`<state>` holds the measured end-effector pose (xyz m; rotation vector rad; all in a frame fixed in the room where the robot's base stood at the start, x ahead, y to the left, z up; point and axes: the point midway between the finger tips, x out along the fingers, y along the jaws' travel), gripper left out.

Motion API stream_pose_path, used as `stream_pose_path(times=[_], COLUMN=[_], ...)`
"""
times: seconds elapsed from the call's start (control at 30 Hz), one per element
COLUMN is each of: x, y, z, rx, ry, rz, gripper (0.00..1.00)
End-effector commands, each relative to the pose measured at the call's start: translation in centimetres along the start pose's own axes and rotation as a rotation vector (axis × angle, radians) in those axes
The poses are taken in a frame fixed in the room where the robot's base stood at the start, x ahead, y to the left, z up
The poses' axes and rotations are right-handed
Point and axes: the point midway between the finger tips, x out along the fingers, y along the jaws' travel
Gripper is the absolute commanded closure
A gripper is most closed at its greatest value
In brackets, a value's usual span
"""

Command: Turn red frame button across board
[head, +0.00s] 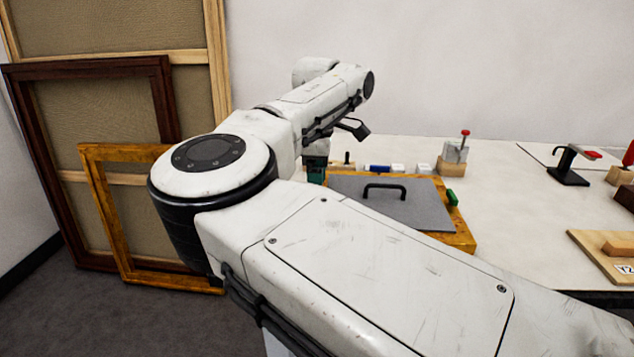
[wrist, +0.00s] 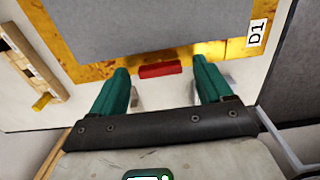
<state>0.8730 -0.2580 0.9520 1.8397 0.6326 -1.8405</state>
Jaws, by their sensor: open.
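The gilt frame (head: 459,241) lies flat on the table with a grey board (head: 425,214) in it. The board has a black handle (head: 385,187). In the wrist view the red button (wrist: 160,70) lies along the bar of the gilt frame (wrist: 95,70), parallel to the edge of the grey board (wrist: 130,25) and not across it. My gripper (wrist: 161,73) is open, its two green fingers on either side of the red button, with gaps at both ends. In the head view my arm hides the red button; only a bit of my gripper (head: 316,170) shows.
A green button (head: 452,198) sits on the frame's right side. A label D1 (wrist: 257,32) is on the frame. A wooden piece with a yellow peg (wrist: 42,102) lies nearby. A clamp (head: 568,165) and a block with a red-topped pin (head: 453,158) stand on the table.

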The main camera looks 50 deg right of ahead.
Motion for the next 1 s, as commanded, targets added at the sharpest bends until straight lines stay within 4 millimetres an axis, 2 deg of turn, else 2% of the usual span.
stream_pose_path(times=[0.3, 0.87, 1.0], x=[0.21, 0.19, 0.17], y=[0.00, 0.00, 0.00], z=[0.01, 0.02, 0.01], rx=[0.000, 0.000, -0.003], ry=[0.000, 0.000, 0.000], rz=[0.000, 0.000, 0.000], gripper=[0.22, 0.76, 0.77])
